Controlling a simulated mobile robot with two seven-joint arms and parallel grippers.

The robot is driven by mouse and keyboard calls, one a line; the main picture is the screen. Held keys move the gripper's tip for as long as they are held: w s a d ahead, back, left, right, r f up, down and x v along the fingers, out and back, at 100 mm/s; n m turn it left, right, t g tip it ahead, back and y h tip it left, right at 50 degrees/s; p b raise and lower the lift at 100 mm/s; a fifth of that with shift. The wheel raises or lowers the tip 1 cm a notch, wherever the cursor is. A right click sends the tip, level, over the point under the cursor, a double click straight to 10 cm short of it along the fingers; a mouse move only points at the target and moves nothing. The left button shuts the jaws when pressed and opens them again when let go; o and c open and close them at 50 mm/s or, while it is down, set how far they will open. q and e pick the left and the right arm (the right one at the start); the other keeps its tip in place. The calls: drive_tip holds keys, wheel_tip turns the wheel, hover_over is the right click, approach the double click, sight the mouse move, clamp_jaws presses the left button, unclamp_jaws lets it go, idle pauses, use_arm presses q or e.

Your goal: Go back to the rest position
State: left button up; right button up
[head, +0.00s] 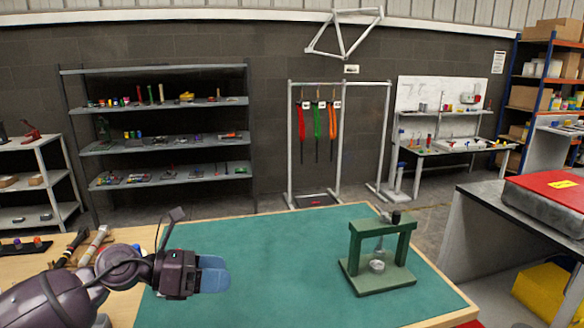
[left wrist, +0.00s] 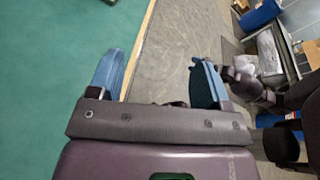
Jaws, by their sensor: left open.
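My left gripper (head: 213,274) is above the left part of the green mat (head: 270,250) in the head view, its blue fingers pointing right. In the left wrist view the two blue fingers of my left gripper (left wrist: 162,80) stand wide apart with nothing between them. The edge of the mat and its wooden border (left wrist: 138,50) run past the left finger, and grey floor (left wrist: 180,40) shows between the fingers. My right gripper is not in the head view.
A green press (head: 378,255) stands on the right part of the mat. Tools with handles (head: 85,245) lie at the table's left. A grey bench with a red-topped case (head: 550,205) stands at the right. The middle of the mat is clear.

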use_arm(q)
drive_tip(key=s+a+f+n+t+y, duration=0.4)
drive_tip(key=a+n+t+y, duration=0.3)
drive_tip(key=n, duration=1.1)
drive_tip(key=s+a+f+n+t+y, duration=0.3)
drive_tip(key=a+n+t+y, duration=0.4)
drive_tip(key=n, duration=1.1)
drive_tip(key=s+f+n+g+y, duration=0.1)
drive_tip(key=s+f+n+g, duration=0.5)
drive_tip(key=s, duration=0.5)
drive_tip(key=s+f+n+g, duration=0.4)
drive_tip(key=s+f+g, duration=0.35)
drive_tip(key=s, duration=0.45)
drive_tip(key=w+f+t+b, duration=0.3)
drive_tip(key=f+b, duration=0.2)
drive_tip(key=f, duration=0.5)
drive_tip(key=w+f+t+b, duration=0.3)
drive_tip(key=f+b, duration=0.1)
drive_tip(key=f, duration=0.6)
drive_tip(key=shift+w+d+f+m+h+b, duration=0.25)
drive_tip(key=shift+w+d+m+h+b, duration=0.1)
drive_tip(key=shift+d, duration=0.1)
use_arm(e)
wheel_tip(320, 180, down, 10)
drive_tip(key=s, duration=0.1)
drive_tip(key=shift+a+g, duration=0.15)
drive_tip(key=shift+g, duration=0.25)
